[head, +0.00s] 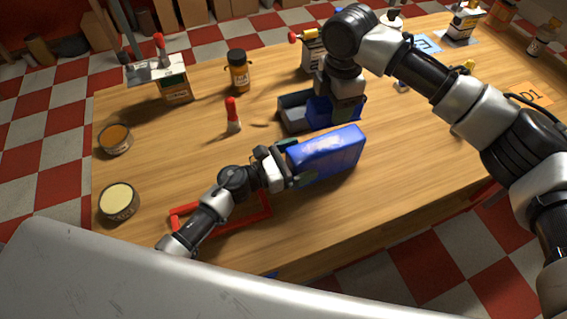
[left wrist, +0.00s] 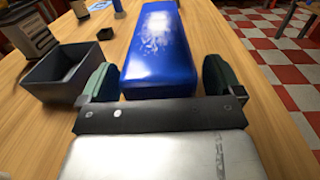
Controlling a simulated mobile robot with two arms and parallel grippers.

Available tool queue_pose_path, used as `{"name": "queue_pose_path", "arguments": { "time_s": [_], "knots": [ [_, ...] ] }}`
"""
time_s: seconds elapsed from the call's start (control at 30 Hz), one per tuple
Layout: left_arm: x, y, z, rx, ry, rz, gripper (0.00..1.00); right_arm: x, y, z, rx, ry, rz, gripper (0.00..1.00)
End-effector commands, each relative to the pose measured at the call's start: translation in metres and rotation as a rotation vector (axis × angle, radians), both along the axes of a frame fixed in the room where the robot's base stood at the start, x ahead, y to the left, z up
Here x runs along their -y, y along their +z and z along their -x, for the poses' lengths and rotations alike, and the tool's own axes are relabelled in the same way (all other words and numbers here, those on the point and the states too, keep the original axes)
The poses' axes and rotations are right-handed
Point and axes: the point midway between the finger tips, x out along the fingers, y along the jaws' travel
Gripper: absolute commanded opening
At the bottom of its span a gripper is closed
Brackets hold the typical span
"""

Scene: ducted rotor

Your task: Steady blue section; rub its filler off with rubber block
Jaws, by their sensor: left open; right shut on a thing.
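The blue section (head: 328,157) is a long glossy block lying on the bench, with a pale, patchy filler smear on its top. It also shows in the left wrist view (left wrist: 160,55), with the filler as whitish flecks. My left gripper (head: 285,165) is open at the section's near left end; its green fingers (left wrist: 160,80) stand on either side of that end, with slight gaps visible. My right gripper (head: 335,108) is low beside the dark tray, beyond the section. It is shut on what seems to be the rubber block, mostly hidden by the gripper itself.
The dark open tray (head: 291,120) stands behind the blue section; it also shows in the left wrist view (left wrist: 60,85). A red frame (head: 222,227) lies near the front edge. Two tins, a red-capped tube (head: 232,115) and an amber bottle (head: 238,70) stand left. Bench right of the section is clear.

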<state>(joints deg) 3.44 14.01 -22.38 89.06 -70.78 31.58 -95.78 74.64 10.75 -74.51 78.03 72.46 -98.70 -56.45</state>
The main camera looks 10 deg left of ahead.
Motion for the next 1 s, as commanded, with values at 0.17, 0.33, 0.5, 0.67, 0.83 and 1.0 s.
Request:
{"name": "queue_pose_path", "arguments": {
  "time_s": [0.17,0.33,0.5,0.67,0.83,1.0],
  "knots": [
    [0.0057,0.0003,-0.0042,0.0,0.0,0.0,0.95,-0.0001,0.0004,0.0,0.001,0.0,-0.001,0.34],
    [0.0057,0.0002,-0.0043,0.0,0.0,0.0,0.95,-0.0001,0.0004,0.0,0.001,0.0,-0.001,0.34],
    [0.0055,0.0001,-0.0042,0.0,0.0,0.0,0.76,-0.0001,0.0004,0.0,0.001,0.0,-0.001,0.34],
    [0.0053,0.0001,-0.0041,0.0,0.0,0.0,0.52,-0.0001,0.0003,0.0,0.001,0.0,-0.001,0.34],
    [0.0052,0.0,-0.0041,-0.001,0.001,-0.001,0.37,-0.0001,0.0004,0.0,0.001,0.0,-0.001,0.34],
    [0.0051,0.0,-0.0041,-0.001,0.001,-0.001,0.37,-0.0001,0.0004,0.0,0.001,0.0,-0.001,0.34]
  ]
}}
